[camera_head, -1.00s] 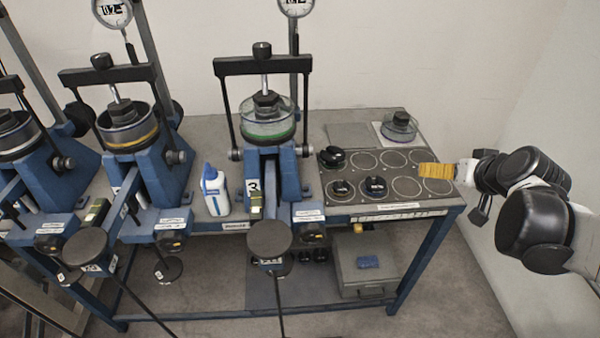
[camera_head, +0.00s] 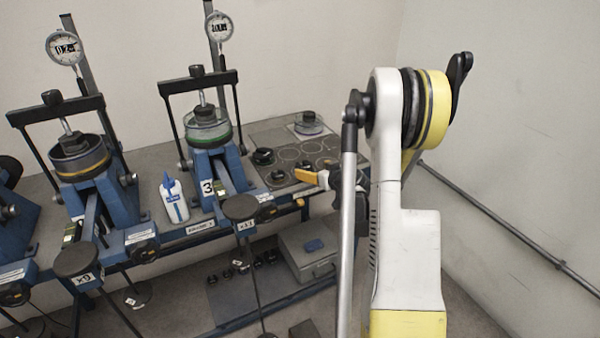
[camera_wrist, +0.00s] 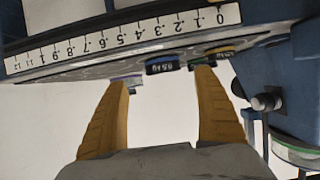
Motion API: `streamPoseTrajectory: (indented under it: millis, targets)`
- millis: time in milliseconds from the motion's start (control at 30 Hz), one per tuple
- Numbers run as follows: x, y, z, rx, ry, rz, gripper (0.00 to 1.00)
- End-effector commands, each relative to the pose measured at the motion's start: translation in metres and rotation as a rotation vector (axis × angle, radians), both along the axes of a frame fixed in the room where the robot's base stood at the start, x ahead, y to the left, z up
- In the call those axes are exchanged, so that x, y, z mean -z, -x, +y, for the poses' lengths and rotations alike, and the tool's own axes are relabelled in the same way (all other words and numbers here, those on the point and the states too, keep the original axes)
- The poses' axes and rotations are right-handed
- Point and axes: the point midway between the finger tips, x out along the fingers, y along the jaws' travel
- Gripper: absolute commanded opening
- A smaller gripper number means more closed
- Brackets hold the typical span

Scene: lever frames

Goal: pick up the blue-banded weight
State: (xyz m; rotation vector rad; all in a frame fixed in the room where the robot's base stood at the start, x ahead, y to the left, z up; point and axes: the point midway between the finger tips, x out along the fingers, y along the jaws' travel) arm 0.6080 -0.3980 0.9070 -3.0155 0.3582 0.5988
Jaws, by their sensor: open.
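The blue-banded weight (camera_wrist: 161,66) is a dark disc on the weight tray, seen nearly edge-on in the upside-down wrist view. It appears just beyond and between the tips of my open, empty gripper (camera_wrist: 166,82), with a gap. In the head view my gripper's orange fingers (camera_head: 308,177) are at the tray's front right and partly hide the front middle weight (camera_head: 303,166), which seems to be the same one; its band cannot be made out there. A green-banded weight (camera_wrist: 203,63) and a yellowish-banded weight (camera_wrist: 219,50) sit close to the right fingertip in the wrist view.
A ruler (camera_wrist: 125,40) runs along the bench's front edge. A blue press (camera_head: 216,165) and a white bottle (camera_head: 174,200) stand to the left. A grey case (camera_head: 306,250) is on the lower shelf.

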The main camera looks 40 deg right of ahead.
Motion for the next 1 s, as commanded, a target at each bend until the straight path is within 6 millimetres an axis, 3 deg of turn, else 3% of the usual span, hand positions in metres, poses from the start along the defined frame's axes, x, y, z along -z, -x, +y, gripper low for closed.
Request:
streamPoseTrajectory:
  millis: [400, 700, 767, 933, 1000]
  targets:
    - [0.02, -0.054, -0.008, -0.002, 0.0, 0.001, 0.8]
    - [0.019, -0.059, -0.01, -0.001, -0.001, 0.001, 0.8]
    - [0.019, -0.059, -0.01, -0.001, -0.001, 0.001, 0.65]
    - [0.019, -0.059, -0.01, -0.001, -0.001, 0.001, 0.13]
    - [0.019, -0.059, -0.01, 0.0, 0.0, 0.0, 0.13]
